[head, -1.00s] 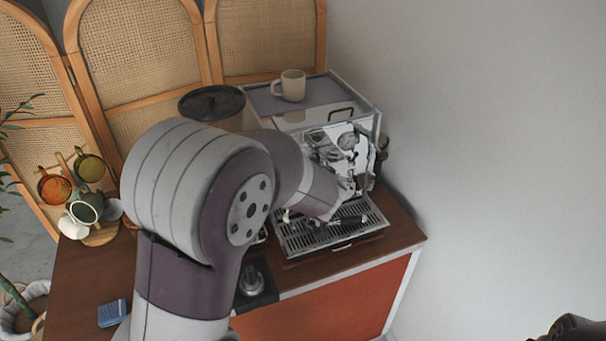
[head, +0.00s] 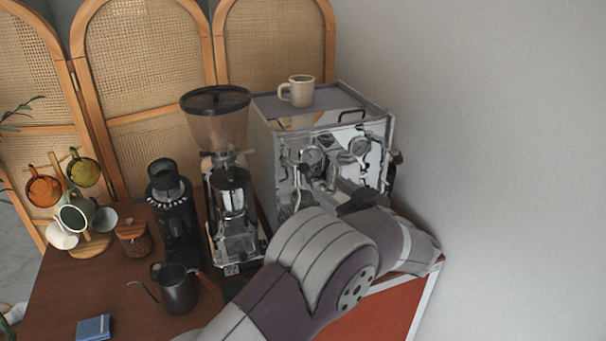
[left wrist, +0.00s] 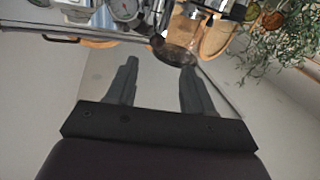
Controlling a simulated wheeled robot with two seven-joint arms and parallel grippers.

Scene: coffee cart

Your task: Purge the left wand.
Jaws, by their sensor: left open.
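The chrome espresso machine (head: 262,140) stands at the back right of the cart, with round gauges and a dark-tipped knob (head: 304,168) on its front. My left arm crosses low in front of it and hides its lower front and drip tray. My left gripper (head: 350,194) is at the machine's front, partly hidden by clutter and my arm. In the left wrist view the fingers (left wrist: 157,85) are apart with nothing between them. That view shows a gauge (left wrist: 123,10) upside down beyond the fingers. I cannot make out the left wand for certain. My right gripper is out of view.
A grinder with a hopper (head: 215,120) stands left of the machine. A black grinder (head: 175,210), a dark pitcher (head: 178,290), a jar (head: 133,238) and a mug tree stand further left. A cream mug (head: 301,91) sits on the machine. A blue cloth (head: 93,328) lies at the front left.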

